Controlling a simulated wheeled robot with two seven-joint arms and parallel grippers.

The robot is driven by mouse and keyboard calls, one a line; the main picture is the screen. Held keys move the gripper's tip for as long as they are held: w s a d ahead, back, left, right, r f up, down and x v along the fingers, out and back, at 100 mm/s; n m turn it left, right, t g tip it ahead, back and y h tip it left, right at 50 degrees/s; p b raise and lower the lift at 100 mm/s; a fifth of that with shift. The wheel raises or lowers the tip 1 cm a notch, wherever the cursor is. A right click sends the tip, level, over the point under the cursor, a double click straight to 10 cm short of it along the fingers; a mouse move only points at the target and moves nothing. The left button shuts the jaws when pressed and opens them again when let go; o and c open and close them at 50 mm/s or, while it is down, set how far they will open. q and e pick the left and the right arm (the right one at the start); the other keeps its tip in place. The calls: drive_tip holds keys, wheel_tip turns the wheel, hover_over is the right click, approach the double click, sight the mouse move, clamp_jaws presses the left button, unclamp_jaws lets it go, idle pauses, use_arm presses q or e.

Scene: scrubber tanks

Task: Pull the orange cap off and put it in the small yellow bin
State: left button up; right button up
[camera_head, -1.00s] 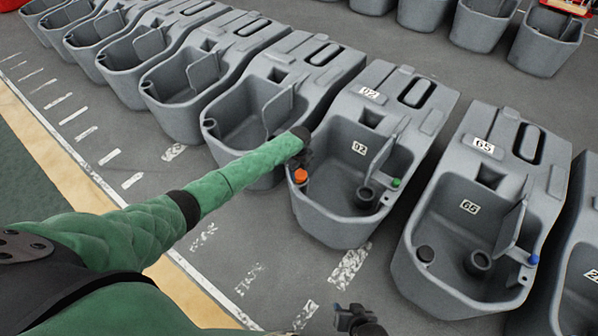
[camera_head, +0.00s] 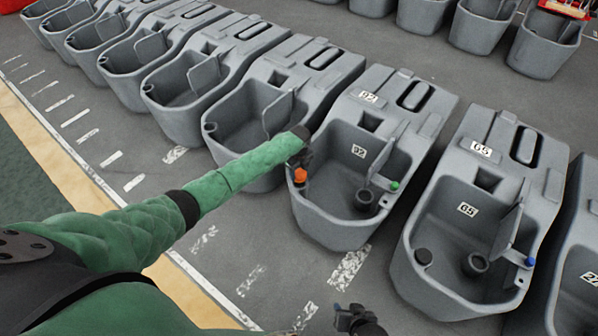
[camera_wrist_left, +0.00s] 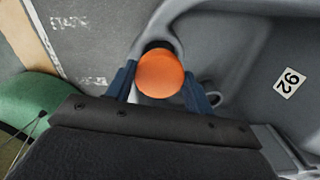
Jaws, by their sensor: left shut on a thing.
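The orange cap (camera_head: 300,175) is at the left front rim of the grey tank (camera_head: 335,232) marked 92. My left gripper (camera_head: 303,163) is at the cap. In the left wrist view, its two blue fingers (camera_wrist_left: 158,86) stand on either side of the orange cap (camera_wrist_left: 160,73) and are shut on it. A dark round part shows just behind the cap; I cannot tell whether the cap is still seated. My right gripper (camera_head: 358,320) is dark, at the bottom edge, and its jaw state is unclear. No small yellow bin is in view.
Tank 65 (camera_head: 420,282) stands to the right, and several more grey tanks stand in the row to the left. A green cap (camera_head: 394,186) is on tank 92's right side. The striped floor in front is clear.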

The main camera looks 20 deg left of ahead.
sight(299, 173)
use_arm(q)
drive_tip(key=shift+r+p, duration=1.35)
drive_tip(key=shift+r, duration=0.55)
